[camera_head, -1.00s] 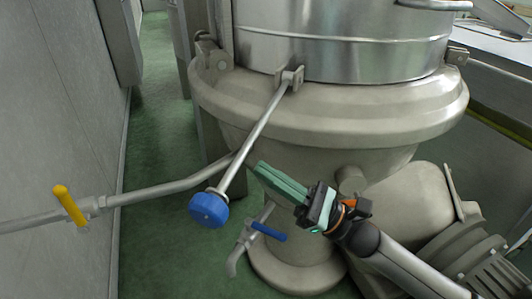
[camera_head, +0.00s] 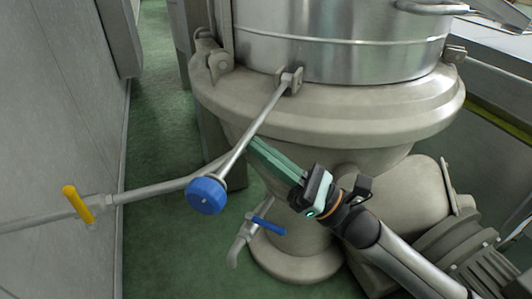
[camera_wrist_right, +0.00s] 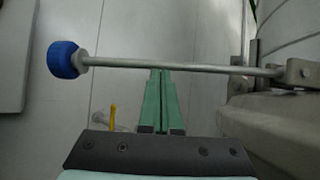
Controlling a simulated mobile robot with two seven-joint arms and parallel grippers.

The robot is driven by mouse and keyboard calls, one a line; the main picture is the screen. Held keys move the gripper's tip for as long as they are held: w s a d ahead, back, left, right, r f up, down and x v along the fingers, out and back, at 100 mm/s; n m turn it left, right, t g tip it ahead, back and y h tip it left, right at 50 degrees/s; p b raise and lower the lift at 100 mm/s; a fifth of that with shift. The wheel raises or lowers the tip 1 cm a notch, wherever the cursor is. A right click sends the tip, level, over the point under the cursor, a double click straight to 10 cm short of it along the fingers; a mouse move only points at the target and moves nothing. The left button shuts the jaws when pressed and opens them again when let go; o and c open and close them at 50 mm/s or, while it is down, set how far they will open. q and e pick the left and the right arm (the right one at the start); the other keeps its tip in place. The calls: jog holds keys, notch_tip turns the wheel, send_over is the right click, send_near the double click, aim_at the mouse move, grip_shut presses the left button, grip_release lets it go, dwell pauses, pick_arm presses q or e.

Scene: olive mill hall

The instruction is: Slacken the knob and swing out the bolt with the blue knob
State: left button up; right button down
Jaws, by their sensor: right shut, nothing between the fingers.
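The blue knob (camera_head: 207,195) sits on the free end of a metal swing bolt (camera_head: 254,128). The bolt's other end is held in a bracket (camera_head: 290,79) on the vessel's flange, and it sticks out away from the vessel. In the right wrist view the knob (camera_wrist_right: 64,59) is at the left and the bolt (camera_wrist_right: 170,65) runs across to its bracket at the right. My right gripper (camera_head: 254,146) is shut and empty, its green fingertips at the middle of the bolt. In the wrist view the fingertips (camera_wrist_right: 160,73) meet the bolt's line; I cannot tell whether they touch. My left gripper is out of view.
A pipe with a yellow valve handle (camera_head: 77,204) runs low at the left. A small tap with a blue lever (camera_head: 267,226) is below the gripper. A motor housing (camera_head: 410,195) stands at the right. Green floor (camera_head: 160,255) is open at lower left.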

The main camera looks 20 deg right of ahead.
jog(key=shift+r+m, duration=0.3)
jog(key=shift+r, duration=0.05)
pick_arm(q)
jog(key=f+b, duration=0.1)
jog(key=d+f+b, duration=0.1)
jog(key=b, duration=0.1)
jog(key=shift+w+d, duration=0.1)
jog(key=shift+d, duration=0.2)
pick_arm(e)
jog(key=v, duration=1.2)
jog(key=shift+s, duration=0.25)
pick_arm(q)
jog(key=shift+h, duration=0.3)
pick_arm(e)
jog(key=shift+d+f, duration=0.15)
jog(key=shift+d, duration=0.05)
